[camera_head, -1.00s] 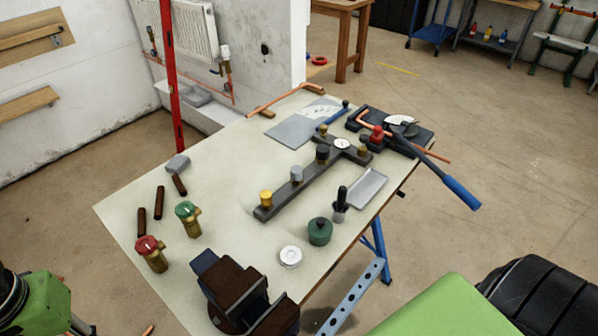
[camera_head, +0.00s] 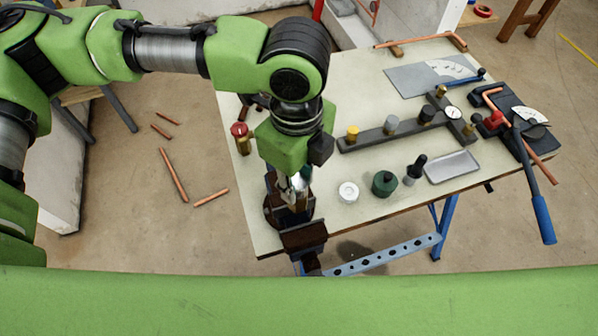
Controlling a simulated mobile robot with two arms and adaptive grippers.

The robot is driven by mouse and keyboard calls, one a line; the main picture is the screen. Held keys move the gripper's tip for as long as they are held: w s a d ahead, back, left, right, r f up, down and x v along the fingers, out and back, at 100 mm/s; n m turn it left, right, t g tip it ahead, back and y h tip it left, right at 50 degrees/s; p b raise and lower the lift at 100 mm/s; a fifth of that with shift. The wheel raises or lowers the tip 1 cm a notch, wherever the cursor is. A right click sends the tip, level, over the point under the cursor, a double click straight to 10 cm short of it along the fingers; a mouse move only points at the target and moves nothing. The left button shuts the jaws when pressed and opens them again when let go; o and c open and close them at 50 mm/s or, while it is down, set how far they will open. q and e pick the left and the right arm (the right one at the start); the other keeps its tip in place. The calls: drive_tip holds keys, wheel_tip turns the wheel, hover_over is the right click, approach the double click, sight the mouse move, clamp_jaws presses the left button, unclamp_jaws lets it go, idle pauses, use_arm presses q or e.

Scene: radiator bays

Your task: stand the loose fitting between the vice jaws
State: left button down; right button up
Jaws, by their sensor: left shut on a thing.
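My left gripper (camera_head: 293,188) comes down over the vice (camera_head: 304,238) at the front left of the bench. It is shut on a small fitting, mostly hidden by the fingers and the wrist. The fingertips are right at the vice jaws; I cannot tell whether the fitting touches them or stands fully upright. A red-topped brass valve (camera_head: 240,134) stands on the bench left of my wrist. The green-topped valve is not visible; my arm covers that area or it is in the gripper. My right gripper is not in view.
A white disc (camera_head: 348,191), a green pot (camera_head: 384,183) and a dark-handled tool (camera_head: 415,170) stand right of the vice. Behind them lies a bar with several knobs (camera_head: 387,134). A grey tray (camera_head: 452,167) and a pipe bender (camera_head: 515,125) are at the right. Copper pipes (camera_head: 173,174) lie on the floor.

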use_arm(q)
drive_tip(key=shift+d+m, duration=0.1)
drive_tip(key=shift+m, duration=0.2)
drive_tip(key=shift+f, duration=0.15)
drive_tip(key=f+b, duration=0.2)
drive_tip(key=shift+b, duration=0.35)
wheel_tip(320, 180, down, 2)
drive_tip(key=b, duration=0.2)
drive_tip(key=shift+b, duration=0.3)
drive_tip(key=shift+f+b, duration=0.3)
drive_tip(key=shift+f, duration=0.55)
drive_tip(key=shift+f+b, duration=0.75)
drive_tip(key=shift+f, duration=1)
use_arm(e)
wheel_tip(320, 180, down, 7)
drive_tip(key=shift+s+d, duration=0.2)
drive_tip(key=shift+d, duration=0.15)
use_arm(q)
drive_tip(key=c, duration=1.6)
unclamp_jaws()
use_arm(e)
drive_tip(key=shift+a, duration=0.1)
